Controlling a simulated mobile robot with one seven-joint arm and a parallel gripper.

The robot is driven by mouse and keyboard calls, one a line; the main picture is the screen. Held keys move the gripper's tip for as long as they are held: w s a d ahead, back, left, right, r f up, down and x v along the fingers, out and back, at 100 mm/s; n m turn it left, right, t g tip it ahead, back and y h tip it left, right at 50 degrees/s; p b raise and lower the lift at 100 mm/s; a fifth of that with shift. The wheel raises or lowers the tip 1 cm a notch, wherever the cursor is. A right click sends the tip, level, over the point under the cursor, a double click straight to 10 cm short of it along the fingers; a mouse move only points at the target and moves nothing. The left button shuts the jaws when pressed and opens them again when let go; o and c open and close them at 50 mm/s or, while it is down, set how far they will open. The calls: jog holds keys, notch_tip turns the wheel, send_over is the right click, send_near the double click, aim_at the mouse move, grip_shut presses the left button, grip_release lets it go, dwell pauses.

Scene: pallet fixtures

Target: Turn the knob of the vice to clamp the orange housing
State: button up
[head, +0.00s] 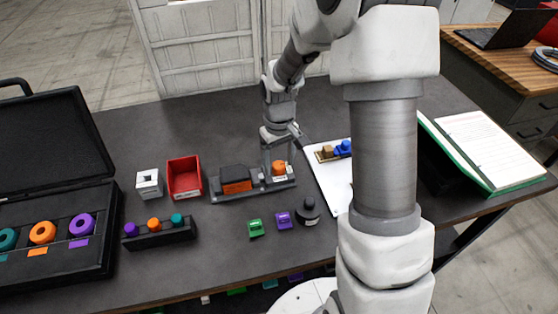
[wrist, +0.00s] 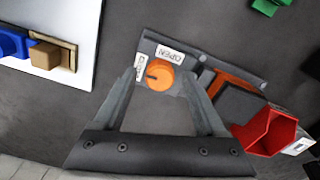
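The dark grey vice (head: 225,196) lies on the table with the orange housing (head: 237,180) at its left part. Its round orange knob (head: 279,168) is at its right end. In the wrist view the knob (wrist: 162,77) has a dark mark pointing left, towards a white label partly covered by a finger; a second label reads OPEN. The housing (wrist: 232,84) is partly hidden behind a dark block. My gripper (wrist: 160,80) is open, its fingers on either side of the knob with visible gaps. In the head view my gripper (head: 279,158) is over the knob.
A red bin (head: 184,178) and a white block (head: 149,184) stand left of the vice. Green (head: 256,228), purple (head: 283,220) and black (head: 308,211) pieces lie in front. A white sheet (head: 331,185) with a blue-and-tan fixture is at the right.

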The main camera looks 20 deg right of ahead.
aim_at(279, 165)
notch_tip(279, 165, up, 18)
jog(key=p, duration=0.1)
jog(key=shift+f, duration=0.25)
dwell(0.5)
jog(key=s+r+m+t, duration=0.1)
jog(key=s+r+t, duration=0.1)
jog(key=s, duration=0.8)
jog(key=s+r+m+t, duration=0.2)
jog(key=s+r+t, duration=0.1)
jog(key=s, duration=0.7)
jog(key=shift+s+r+t, duration=0.2)
jog(key=shift+r+t, duration=0.1)
jog(key=shift+r, duration=0.55)
